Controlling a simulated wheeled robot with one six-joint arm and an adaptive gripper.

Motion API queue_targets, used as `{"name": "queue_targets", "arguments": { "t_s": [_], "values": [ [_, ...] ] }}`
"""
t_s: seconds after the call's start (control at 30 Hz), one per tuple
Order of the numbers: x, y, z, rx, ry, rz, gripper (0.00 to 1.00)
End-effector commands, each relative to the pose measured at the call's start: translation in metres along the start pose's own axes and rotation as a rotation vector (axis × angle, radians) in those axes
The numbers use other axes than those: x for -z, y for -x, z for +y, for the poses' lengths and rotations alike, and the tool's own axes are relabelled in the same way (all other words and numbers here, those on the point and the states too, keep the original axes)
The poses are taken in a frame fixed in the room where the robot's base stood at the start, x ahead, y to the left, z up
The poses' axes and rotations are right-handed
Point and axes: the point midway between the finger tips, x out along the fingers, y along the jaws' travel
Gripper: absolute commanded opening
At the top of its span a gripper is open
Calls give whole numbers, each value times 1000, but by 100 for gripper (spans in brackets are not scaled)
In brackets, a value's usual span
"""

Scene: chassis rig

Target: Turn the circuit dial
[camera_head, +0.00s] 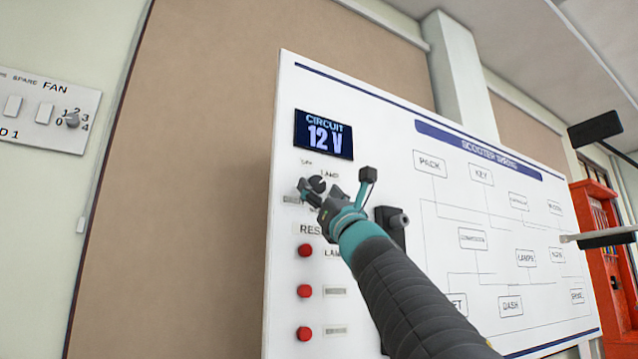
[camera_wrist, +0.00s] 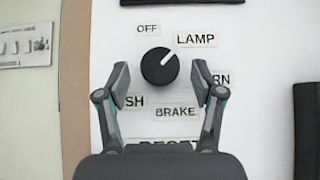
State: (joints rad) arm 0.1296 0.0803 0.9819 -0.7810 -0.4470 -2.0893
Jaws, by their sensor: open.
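The circuit dial is a round black knob (camera_wrist: 159,66) on a white panel (camera_head: 282,200), with a white pointer line aimed up and right toward the LAMP label (camera_wrist: 196,39). Labels OFF (camera_wrist: 147,29), BRAKE (camera_wrist: 177,112) and two partly hidden ones surround it. In the head view the dial (camera_head: 317,184) sits under a screen (camera_head: 323,135) reading CIRCUIT 12 V. My gripper (camera_head: 316,191) is at the dial; in the wrist view its open fingers (camera_wrist: 160,80) stand left and right of the knob, with gaps on both sides.
Several red buttons (camera_head: 305,291) run down the panel below the dial. A fan switch plate (camera_head: 45,112) is on the left wall. A red cabinet (camera_head: 597,250) stands at far right.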

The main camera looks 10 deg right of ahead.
Motion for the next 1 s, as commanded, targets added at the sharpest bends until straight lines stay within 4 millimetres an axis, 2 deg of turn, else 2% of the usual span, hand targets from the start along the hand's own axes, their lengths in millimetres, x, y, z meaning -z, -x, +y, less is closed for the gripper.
{"name": "queue_targets", "arguments": {
  "t_s": [0.33, 0.37, 0.5, 0.6, 1.0],
  "values": [
    [1, -4, 0, 0, -1, 0, 67],
    [1, -4, 0, 0, -1, 0, 65],
    [0, -4, 0, 0, -1, 0, 30],
    [0, -4, 0, 0, -1, 0, 7],
    [2, -3, 2, 44, -45, -3, 7]
  ]
}}
